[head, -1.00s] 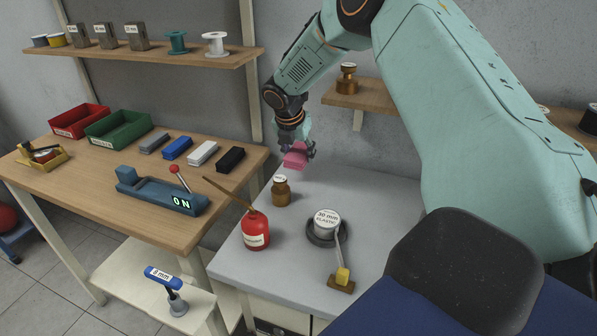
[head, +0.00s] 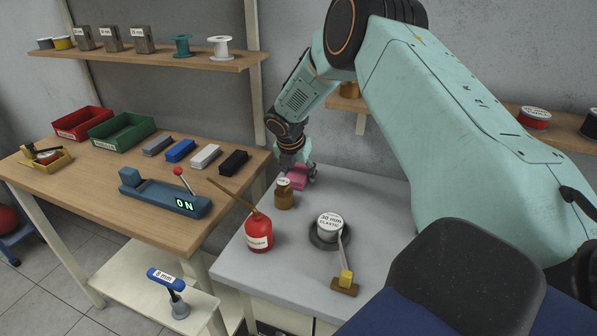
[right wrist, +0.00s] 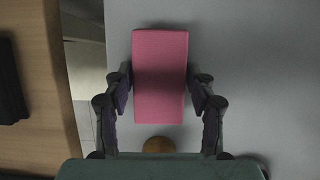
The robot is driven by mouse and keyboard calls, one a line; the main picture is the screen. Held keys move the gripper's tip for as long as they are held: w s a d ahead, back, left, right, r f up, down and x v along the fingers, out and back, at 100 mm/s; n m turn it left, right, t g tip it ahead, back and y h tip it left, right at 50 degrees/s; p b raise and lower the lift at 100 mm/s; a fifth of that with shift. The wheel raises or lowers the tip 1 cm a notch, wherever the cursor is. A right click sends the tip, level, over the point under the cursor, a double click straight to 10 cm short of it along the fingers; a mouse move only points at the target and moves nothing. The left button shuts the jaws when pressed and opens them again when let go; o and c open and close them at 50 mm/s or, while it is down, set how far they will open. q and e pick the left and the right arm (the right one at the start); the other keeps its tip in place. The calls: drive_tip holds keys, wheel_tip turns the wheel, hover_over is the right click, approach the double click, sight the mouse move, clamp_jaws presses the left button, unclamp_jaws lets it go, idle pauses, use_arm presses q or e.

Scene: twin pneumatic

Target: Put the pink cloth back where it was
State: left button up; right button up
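The pink cloth (head: 297,179), a flat folded block, is at the back left of the grey bench top, behind a small brown bottle. In the right wrist view the cloth (right wrist: 160,76) stands lengthwise between my right gripper's two fingers (right wrist: 160,88), which press on its long sides. My right gripper (head: 298,172) is shut on it, low over the bench; I cannot tell whether the cloth touches the surface. My left gripper is not in view.
The brown bottle (head: 284,194) stands close in front of the cloth. A red oil can (head: 258,234) and an elastic spool (head: 330,228) stand nearer. A wooden bench (head: 100,178) with blocks and bins lies left. The grey top right of the cloth is clear.

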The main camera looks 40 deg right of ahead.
drive_tip(key=shift+o, duration=1.4)
drive_tip(key=shift+s, duration=0.1)
drive_tip(key=shift+a+r, duration=0.15)
drive_tip(key=shift+a, duration=0.05)
drive_tip(key=shift+d+r, duration=0.1)
drive_tip(key=shift+r, duration=0.15)
drive_tip(key=p+v, duration=0.1)
drive_tip(key=v, duration=1)
drive_tip(key=shift+s+r, duration=0.1)
drive_tip(key=shift+r, duration=0.25)
drive_tip(key=shift+a, duration=0.25)
drive_tip(key=shift+d, duration=0.15)
